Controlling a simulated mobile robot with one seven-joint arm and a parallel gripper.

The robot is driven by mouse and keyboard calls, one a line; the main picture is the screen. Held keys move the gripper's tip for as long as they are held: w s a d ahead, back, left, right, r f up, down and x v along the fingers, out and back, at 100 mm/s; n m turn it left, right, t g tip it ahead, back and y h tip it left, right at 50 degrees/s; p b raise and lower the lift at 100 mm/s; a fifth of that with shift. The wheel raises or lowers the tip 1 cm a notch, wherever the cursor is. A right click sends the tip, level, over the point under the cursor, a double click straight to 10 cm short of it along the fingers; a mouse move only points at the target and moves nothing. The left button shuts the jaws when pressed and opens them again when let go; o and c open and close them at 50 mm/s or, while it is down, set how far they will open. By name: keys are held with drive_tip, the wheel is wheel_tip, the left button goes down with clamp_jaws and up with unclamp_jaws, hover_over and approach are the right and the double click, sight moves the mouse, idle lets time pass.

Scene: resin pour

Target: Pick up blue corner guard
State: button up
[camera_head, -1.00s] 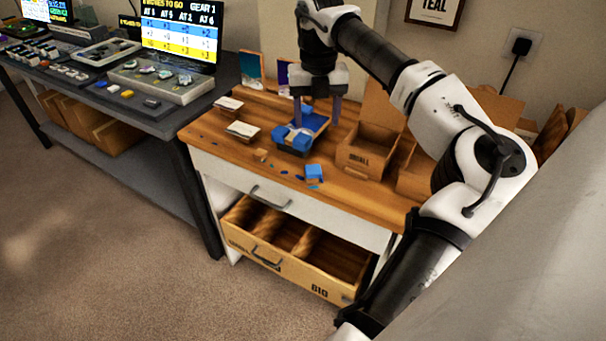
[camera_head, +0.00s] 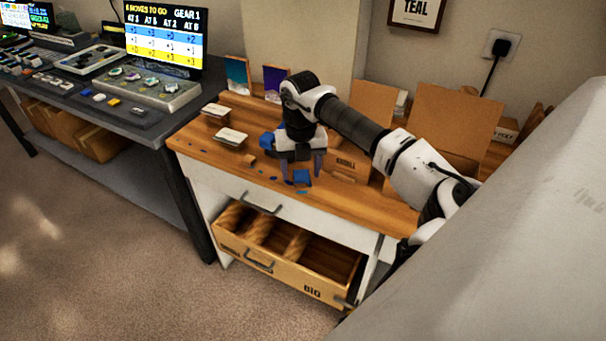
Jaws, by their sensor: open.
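A small blue block-like piece (camera_head: 302,176), which looks like the blue corner guard, lies on the wooden worktop near its front edge. My gripper (camera_head: 304,172) points down over it, open, with one finger on each side of the piece. I cannot tell whether the fingers touch it. More blue (camera_head: 267,141) shows behind and left of my gripper, where the blue tray is mostly hidden by the gripper.
A cardboard box marked small (camera_head: 347,166) stands just right of my gripper. Two stacks of cards (camera_head: 231,136) sit at the left. Small blue scraps lie along the front edge. A divided drawer marked big (camera_head: 313,291) stands open below.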

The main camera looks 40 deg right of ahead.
drive_tip(key=c, duration=1)
drive_tip(key=shift+r, duration=0.1)
drive_tip(key=shift+c, duration=0.2)
